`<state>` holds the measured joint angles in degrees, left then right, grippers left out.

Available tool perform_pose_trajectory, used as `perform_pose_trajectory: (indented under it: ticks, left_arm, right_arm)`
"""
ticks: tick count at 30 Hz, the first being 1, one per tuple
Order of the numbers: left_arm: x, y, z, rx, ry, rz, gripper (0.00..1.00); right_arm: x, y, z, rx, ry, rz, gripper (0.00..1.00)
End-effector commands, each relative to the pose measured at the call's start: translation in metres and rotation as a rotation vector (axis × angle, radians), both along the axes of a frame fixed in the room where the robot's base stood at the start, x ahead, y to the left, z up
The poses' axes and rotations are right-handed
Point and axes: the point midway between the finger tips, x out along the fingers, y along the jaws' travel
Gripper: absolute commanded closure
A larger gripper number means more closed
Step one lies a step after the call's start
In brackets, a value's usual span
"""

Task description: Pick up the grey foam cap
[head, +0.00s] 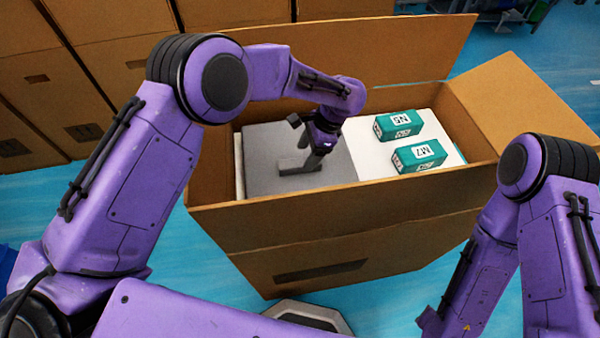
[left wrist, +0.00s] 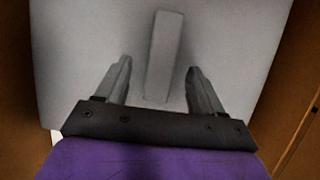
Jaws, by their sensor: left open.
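The grey foam cap (head: 262,150) is a flat grey slab lying in the left part of the open cardboard box (head: 330,222). A raised grey bar (head: 290,166) stands up from its top face. In the left wrist view the cap (left wrist: 85,50) fills most of the picture, with the bar (left wrist: 163,50) upright near the middle. My left gripper (head: 314,160) is low over the cap, close to the bar. In the left wrist view its open fingers (left wrist: 158,70) lie on either side of the bar, with gaps showing. My right gripper is out of view.
Two teal boxes, marked N5 (head: 398,125) and M7 (head: 419,156), sit on a white surface (head: 365,150) right of the cap. The box walls and raised flaps (head: 400,50) surround the cap. Stacked cartons (head: 40,95) stand at the back left.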

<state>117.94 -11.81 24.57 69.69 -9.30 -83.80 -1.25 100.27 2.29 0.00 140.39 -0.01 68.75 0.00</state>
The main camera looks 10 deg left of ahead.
Motion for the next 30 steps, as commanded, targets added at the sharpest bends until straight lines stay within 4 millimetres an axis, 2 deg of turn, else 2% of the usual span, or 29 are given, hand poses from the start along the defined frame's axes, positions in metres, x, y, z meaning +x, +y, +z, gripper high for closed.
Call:
perform_pose_trajectory:
  ticks: [3, 6, 13, 14, 19, 20, 30]
  left_arm:
    - [-0.001, 0.009, -0.021, -0.001, 0.003, 0.002, 0.32]
    - [-0.002, 0.013, -0.031, -0.001, 0.0, 0.0, 0.32]
    - [-0.002, 0.013, -0.034, -0.001, -0.001, -0.001, 0.32]
    - [-0.002, 0.013, -0.034, -0.001, -0.001, -0.001, 0.38]
    - [-0.002, 0.013, -0.034, -0.001, -0.001, -0.001, 0.94]
    - [-0.002, 0.013, -0.034, -0.001, -0.001, -0.001, 1.0]
    - [-0.002, 0.013, -0.029, -0.001, -0.003, -0.001, 1.0]
  right_arm:
    - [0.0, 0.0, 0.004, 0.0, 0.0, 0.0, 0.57]
    - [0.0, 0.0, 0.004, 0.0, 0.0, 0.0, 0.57]
    - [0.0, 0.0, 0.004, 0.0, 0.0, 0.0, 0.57]
    - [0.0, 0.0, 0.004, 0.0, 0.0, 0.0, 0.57]
    - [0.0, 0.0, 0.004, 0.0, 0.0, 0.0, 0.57]
    - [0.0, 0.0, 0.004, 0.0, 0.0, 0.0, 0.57]
    - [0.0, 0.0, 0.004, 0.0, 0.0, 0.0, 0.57]
